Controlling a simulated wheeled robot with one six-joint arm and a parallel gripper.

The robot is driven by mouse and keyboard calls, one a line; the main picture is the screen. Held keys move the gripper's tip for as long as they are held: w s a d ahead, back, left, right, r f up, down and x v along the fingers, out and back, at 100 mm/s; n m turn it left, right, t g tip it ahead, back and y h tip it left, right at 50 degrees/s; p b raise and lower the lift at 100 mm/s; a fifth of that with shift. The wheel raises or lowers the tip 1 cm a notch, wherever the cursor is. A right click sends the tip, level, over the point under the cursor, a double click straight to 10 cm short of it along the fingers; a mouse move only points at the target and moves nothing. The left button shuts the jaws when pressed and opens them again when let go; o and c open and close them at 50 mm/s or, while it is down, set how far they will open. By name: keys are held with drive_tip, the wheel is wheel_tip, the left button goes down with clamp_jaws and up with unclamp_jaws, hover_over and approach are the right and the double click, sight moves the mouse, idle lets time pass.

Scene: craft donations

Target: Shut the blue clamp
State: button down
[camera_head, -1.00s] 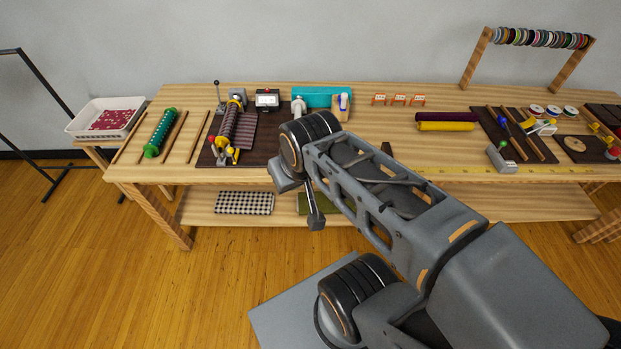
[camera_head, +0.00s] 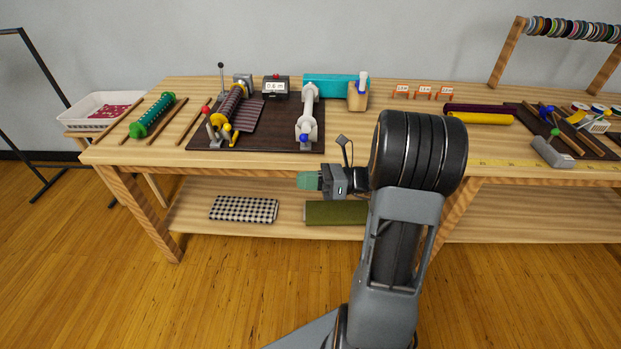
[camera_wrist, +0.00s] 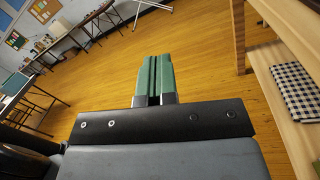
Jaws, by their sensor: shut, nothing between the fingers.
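A pale grey device with a blue knob (camera_head: 304,138) at its near end, seemingly the blue clamp, lies at the right side of a dark board on the bench. Whether it stands open or shut is too small to tell. My gripper (camera_head: 308,181) is in front of the bench's front edge, below the tabletop and apart from the clamp, pointing left. Its green fingers are together and empty, as the wrist view (camera_wrist: 154,76) also shows. The clamp is not in the wrist view.
The dark board (camera_head: 270,136) also bears a wound roller (camera_head: 229,104), with red and yellow knobs near it. A wooden block (camera_head: 357,97) stands right of the clamp. A lower shelf (camera_head: 290,218) holds folded checked cloth (camera_head: 244,209) and green cloth (camera_head: 335,213). Floor in front is open.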

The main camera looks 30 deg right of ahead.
sight(305, 139)
drive_tip(key=w+d+f+m+t+h+b, duration=0.1)
drive_tip(key=d+f+m+t+b, duration=0.3)
drive_tip(key=d+f+m+t, duration=0.4)
drive_tip(key=d+m+t+h, duration=0.1)
drive_tip(key=d+t, duration=0.1)
drive_tip(key=d, duration=0.2)
drive_tip(key=shift+w+f+m, duration=0.2)
drive_tip(key=shift+f+m, duration=0.05)
drive_tip(key=shift+m, duration=0.15)
drive_tip(key=shift+b, duration=0.3)
drive_tip(key=w+a+r+b, duration=0.1)
drive_tip(key=w+a+r, duration=0.4)
drive_tip(key=w+r, duration=0.3)
drive_tip(key=shift+w, duration=0.6)
drive_tip(key=shift+a+r, duration=0.1)
